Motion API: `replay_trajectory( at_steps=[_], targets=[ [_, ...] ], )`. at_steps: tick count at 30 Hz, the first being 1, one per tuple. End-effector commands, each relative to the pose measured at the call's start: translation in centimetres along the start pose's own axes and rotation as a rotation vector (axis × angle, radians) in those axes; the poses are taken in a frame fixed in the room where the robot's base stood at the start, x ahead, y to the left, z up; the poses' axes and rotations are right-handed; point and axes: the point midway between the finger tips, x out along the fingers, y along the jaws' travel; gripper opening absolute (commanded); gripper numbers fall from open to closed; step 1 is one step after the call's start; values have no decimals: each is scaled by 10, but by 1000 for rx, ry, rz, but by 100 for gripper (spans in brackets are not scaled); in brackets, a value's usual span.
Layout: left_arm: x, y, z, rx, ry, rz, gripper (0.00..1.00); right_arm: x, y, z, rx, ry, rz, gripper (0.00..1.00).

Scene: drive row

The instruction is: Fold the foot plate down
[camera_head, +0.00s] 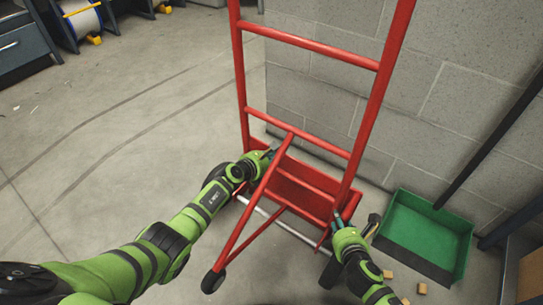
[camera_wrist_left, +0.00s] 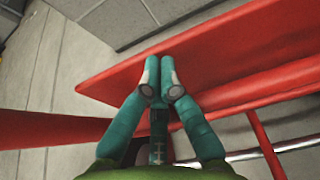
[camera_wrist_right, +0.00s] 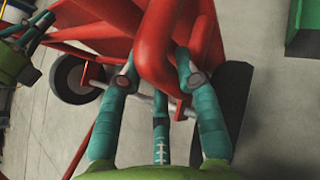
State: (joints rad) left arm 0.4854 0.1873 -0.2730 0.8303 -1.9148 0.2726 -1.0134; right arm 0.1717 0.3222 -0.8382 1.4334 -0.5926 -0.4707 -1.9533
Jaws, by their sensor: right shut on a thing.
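The red hand truck (camera_head: 308,43) stands against the block wall. Its red foot plate (camera_head: 300,187) spans the bottom between the rails; its exact tilt is hard to tell. The plate also fills the upper part of the left wrist view (camera_wrist_left: 230,62). My left gripper (camera_head: 268,154) is at the plate's left side; in the left wrist view its fingertips (camera_wrist_left: 160,72) are together against the plate near its edge, with nothing seen between them. My right gripper (camera_head: 337,220) is shut on the right rail's lower tube (camera_wrist_right: 160,60), one finger on each side.
A black wheel (camera_head: 212,282) and a silver axle (camera_head: 280,222) are at the truck's base. A green dustpan (camera_head: 412,222) lies to the right, with small tan blocks (camera_head: 421,288) near it. A cable spool (camera_head: 80,18) stands far left.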

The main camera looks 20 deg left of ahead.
Motion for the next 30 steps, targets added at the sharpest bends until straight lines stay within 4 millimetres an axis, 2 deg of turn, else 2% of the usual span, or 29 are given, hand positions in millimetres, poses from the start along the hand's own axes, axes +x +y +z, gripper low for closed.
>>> replay_trajectory(
  at_steps=[9,17,18,20,30],
  targets=[
    [14,0,7,2,55,0,0,0,0,1,-10,-2,-1,0],
    [15,1,7,-1,59,4,0,-1,2,-2,-9,2,4,0],
    [15,2,7,-1,59,4,0,-2,3,-3,-9,3,5,38],
    [15,2,7,0,59,4,0,-2,3,-3,-8,3,6,59],
    [15,1,6,0,60,1,0,-1,1,-1,-3,1,1,59]
  ],
)
